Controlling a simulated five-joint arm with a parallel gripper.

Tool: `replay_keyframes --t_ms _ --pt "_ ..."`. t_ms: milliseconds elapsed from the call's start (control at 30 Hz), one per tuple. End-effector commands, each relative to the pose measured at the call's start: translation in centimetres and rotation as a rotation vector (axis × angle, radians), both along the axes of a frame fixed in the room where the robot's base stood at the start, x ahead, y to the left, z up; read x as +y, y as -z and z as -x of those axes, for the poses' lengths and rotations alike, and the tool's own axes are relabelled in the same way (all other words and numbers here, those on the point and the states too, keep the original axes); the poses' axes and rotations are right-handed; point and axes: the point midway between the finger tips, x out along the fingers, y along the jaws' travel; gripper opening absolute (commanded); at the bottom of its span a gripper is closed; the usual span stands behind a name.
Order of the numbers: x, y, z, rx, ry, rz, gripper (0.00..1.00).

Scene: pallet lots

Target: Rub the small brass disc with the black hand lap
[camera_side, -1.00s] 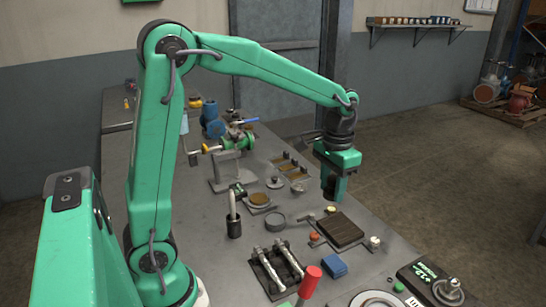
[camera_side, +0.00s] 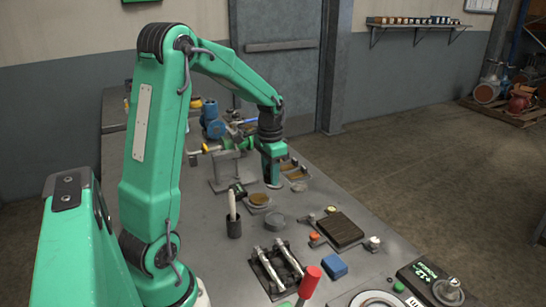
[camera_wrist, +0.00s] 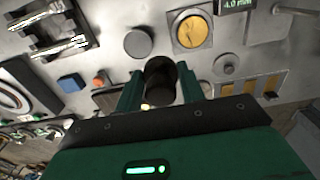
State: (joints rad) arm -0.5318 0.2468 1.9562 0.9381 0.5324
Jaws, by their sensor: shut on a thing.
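My gripper (camera_wrist: 162,88) is shut on a dark round-ended piece, which looks like the black hand lap (camera_wrist: 160,76), in the wrist view. In the side view my gripper (camera_side: 272,178) hangs low over the bench, just behind and right of the brass disc. The brass disc (camera_side: 259,198) lies flat on a pale square plate. It also shows in the wrist view (camera_wrist: 193,32), ahead of and apart from the held piece. The held piece is mostly hidden by my gripper in the side view, so its height over the bench is unclear.
A small grey knobbed disc (camera_wrist: 228,65) lies near the gripper. A dark grey round piece (camera_side: 276,220) sits in front. A tray with brass-coloured strips (camera_wrist: 252,90) is close by. A black cup (camera_side: 233,226) and dark ribbed block (camera_side: 340,230) stand around; bench between is clear.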

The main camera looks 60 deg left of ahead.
Motion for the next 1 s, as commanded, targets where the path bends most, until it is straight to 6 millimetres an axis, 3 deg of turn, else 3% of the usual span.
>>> replay_keyframes --t_ms 200,400,767,1000 --pt "4.0 1.3 2.9 0.0 -0.005 0.0 0.21" --pt "5.6 1.9 4.3 0.0 -0.001 0.0 0.21" --pt "5.8 2.4 4.5 0.001 0.001 0.0 0.21" --pt "5.8 4.2 4.5 0.002 0.001 0.002 0.21"
